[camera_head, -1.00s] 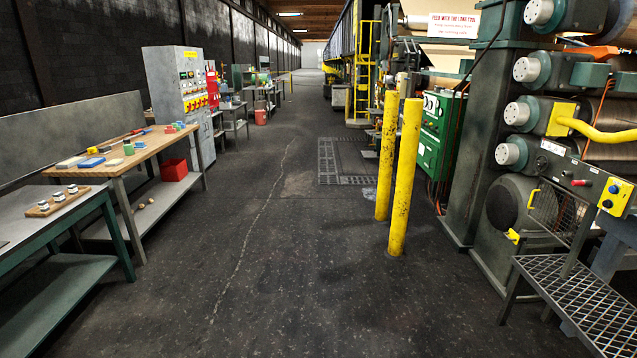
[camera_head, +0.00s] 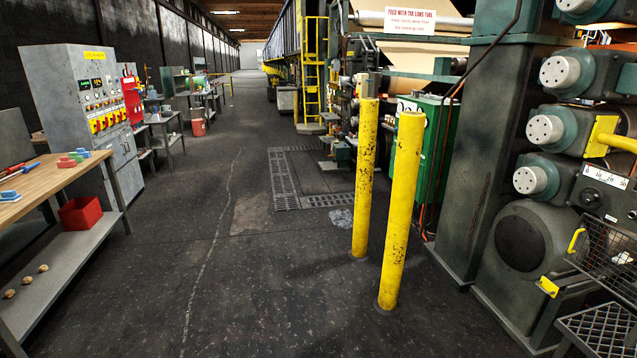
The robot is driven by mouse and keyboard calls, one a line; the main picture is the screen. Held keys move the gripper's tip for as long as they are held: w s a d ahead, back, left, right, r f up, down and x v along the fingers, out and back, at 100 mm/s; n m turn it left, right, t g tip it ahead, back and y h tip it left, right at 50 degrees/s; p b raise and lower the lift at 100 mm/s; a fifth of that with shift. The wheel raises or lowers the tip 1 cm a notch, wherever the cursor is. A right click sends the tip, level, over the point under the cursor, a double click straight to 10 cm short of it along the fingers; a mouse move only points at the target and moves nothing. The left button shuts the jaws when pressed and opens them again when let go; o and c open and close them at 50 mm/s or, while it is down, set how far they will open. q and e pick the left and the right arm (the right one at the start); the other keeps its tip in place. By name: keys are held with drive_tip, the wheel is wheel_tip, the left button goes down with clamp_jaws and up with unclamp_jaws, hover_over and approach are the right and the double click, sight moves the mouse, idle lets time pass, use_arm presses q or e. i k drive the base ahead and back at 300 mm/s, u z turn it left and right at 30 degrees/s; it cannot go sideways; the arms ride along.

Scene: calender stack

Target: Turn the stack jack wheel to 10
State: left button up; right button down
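The calender stack (camera_head: 493,150) stands at the right, with several pale round roll ends on teal housings. A white numbered scale (camera_head: 605,178) is on a dark panel at the right edge. A dark round knob or wheel (camera_head: 590,198) sits just below the scale. I cannot tell whether it is the stack jack wheel, and its setting is too small to read. Neither of my grippers is in view.
Two yellow posts (camera_head: 398,210) (camera_head: 364,180) stand left of the stack. A wire mesh guard (camera_head: 610,245) and a grated step (camera_head: 600,328) are at the lower right. A workbench (camera_head: 60,180) and grey control cabinet (camera_head: 85,110) line the left. The middle floor is clear.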

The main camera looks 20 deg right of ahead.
sight(587, 198)
drive_tip(key=z, duration=0.35)
drive_tip(key=i, duration=1.65)
drive_tip(key=z, duration=1.7)
drive_tip(key=i, duration=1)
drive_tip(key=z, duration=1.4)
drive_tip(key=i, duration=0.7)
drive_tip(key=z, duration=0.3)
